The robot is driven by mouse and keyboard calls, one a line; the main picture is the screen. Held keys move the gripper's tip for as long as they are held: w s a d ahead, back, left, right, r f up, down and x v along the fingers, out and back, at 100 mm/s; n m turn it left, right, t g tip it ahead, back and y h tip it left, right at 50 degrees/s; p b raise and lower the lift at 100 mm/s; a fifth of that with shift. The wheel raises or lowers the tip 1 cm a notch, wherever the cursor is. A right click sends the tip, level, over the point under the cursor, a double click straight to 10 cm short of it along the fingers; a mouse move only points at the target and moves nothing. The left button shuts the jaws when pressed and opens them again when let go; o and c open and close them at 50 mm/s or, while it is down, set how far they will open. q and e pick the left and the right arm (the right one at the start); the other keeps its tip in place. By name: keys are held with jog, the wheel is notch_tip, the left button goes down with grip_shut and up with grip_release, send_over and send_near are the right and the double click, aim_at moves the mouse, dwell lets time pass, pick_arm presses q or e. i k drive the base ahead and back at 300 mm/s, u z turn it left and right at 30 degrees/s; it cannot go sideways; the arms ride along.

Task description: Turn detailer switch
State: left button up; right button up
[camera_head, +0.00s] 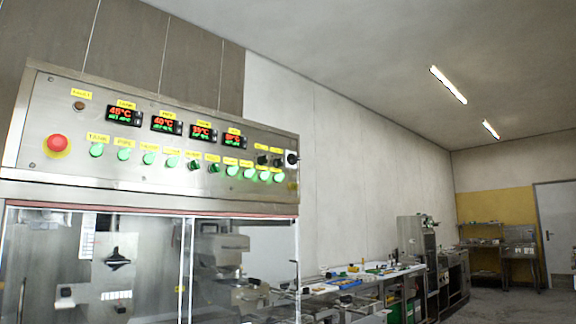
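The steel control panel (60,125) of the machine fills the left half of the head view. It carries a row of lit green buttons (124,154), several red and green digital displays (163,125), and small yellow labels. Dark rotary knobs (214,167) sit in the button row, and more dark knobs (262,160) sit at the panel's right end. The labels are too small to read surely, so I cannot tell which knob is the detailer switch. Neither of my grippers shows in this view.
A red emergency stop button (57,142) is at the panel's left. Clear glass doors (150,270) close the machine below. A long workbench (345,290) with small items runs along the wall to the right. Open floor (500,308) lies at the far right.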

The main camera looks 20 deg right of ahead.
aim_at(265, 175)
jog(key=z, duration=0.6)
jog(key=i, duration=0.9)
jog(key=z, duration=0.4)
